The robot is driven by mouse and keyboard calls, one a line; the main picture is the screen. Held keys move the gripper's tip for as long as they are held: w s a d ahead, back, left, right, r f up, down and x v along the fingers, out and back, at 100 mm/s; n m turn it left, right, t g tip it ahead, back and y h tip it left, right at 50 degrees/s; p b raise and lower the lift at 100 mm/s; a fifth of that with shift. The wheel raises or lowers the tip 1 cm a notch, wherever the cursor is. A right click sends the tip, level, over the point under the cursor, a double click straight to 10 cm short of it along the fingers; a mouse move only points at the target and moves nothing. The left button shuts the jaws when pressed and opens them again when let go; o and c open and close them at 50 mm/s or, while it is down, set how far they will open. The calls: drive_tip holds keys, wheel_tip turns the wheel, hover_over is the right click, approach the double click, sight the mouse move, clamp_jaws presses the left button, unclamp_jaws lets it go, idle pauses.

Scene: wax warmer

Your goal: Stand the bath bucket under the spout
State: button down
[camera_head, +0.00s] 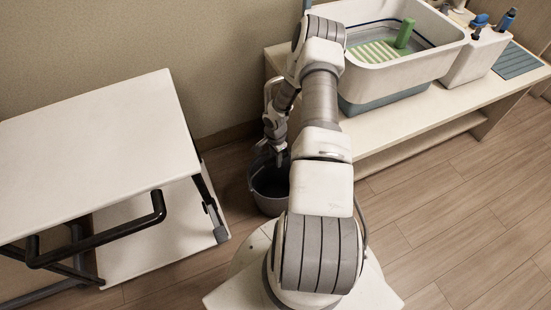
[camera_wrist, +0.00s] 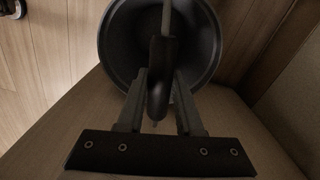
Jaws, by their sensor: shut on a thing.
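The bath bucket (camera_head: 265,200) is dark grey and round, in the gap between the white table and the bench. My arm partly covers it, and I cannot tell whether it touches the floor. In the wrist view the open mouth of the bucket (camera_wrist: 118,45) faces the camera. My gripper (camera_wrist: 160,95) is shut on the bucket's dark handle grip (camera_wrist: 158,75), which stands up between the fingers. In the head view my gripper (camera_head: 279,157) is over the bucket, small and hard to see. I cannot make out the spout in either view.
A white tub (camera_head: 402,72) with a green grate and handle stands on the cream bench (camera_head: 385,132) at right. A white table (camera_head: 90,150) with a black bar (camera_head: 100,245) stands at left. Wood floor (camera_head: 450,220) is clear at lower right.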

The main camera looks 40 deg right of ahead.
drive_tip(key=shift+f+b, duration=0.55)
idle(0.7)
drive_tip(key=shift+c, duration=2.4)
unclamp_jaws()
drive_tip(key=shift+r+p, duration=2.6)
drive_tip(key=shift+r, duration=1.4)
drive_tip(key=shift+r, duration=0.2)
wheel_tip(320, 180, up, 17)
drive_tip(key=p, duration=0.5)
